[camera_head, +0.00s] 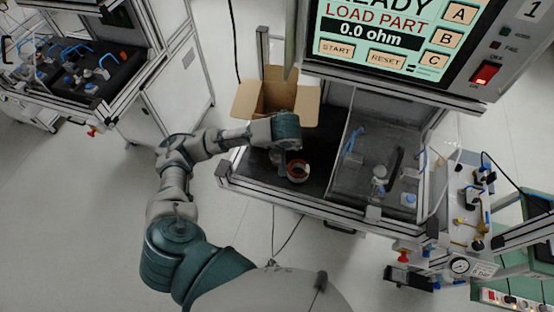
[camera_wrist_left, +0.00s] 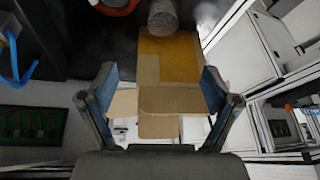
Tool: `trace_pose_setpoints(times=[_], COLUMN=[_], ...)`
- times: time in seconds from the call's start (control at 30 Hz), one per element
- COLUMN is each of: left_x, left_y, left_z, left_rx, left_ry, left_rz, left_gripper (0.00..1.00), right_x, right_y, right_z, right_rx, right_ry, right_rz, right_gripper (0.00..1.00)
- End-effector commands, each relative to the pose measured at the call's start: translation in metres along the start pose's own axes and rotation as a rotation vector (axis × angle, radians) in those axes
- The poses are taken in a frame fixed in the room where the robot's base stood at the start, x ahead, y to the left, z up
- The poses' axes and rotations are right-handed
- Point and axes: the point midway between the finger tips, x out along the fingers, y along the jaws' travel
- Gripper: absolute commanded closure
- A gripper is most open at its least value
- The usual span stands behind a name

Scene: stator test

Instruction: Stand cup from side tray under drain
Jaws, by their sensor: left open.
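My left gripper (camera_head: 280,158) hangs over the dark side tray (camera_head: 256,176) of the bench in the head view. In the left wrist view its two fingers (camera_wrist_left: 158,80) are apart with nothing between them. A grey, rough cylinder (camera_wrist_left: 163,17) shows beyond the fingertips at the top of that view; I cannot tell whether it is the cup. An orange-brown ring-shaped part (camera_head: 298,171) lies in the dark tray just right of the gripper; its edge also shows in the wrist view (camera_wrist_left: 117,5). I cannot make out a cup or a drain for certain. My right gripper is out of view.
An open cardboard box (camera_head: 277,92) stands behind the gripper. A clear-walled bay with blue-handled fixtures (camera_head: 380,172) is to the right, under a screen (camera_head: 385,35). A panel with a pressure gauge (camera_head: 460,265) stands farther right. Another bench (camera_head: 75,70) is at upper left.

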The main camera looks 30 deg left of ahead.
Motion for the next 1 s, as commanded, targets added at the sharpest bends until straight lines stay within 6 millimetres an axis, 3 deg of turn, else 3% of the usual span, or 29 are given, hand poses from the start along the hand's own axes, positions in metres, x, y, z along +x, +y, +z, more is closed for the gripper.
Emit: trace_pose_setpoints(times=[0.17,0.6,0.87,1.0], left_x=[0.008,0.102,0.125,0.147], left_y=[-0.002,0.000,-0.001,-0.002], left_z=[0.000,0.002,0.002,0.005], left_rx=[-0.077,-0.074,-0.074,-0.074], left_ry=[-0.010,-0.007,-0.007,-0.007], left_rz=[-0.006,-0.007,-0.005,-0.007], left_gripper=[0.12,0.12,0.12,0.12], right_x=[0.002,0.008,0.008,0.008], right_y=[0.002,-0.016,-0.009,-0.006], right_z=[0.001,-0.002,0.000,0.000], right_rx=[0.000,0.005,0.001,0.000], right_ry=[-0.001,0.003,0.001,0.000], right_rz=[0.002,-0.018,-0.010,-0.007], right_gripper=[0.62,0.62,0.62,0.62])
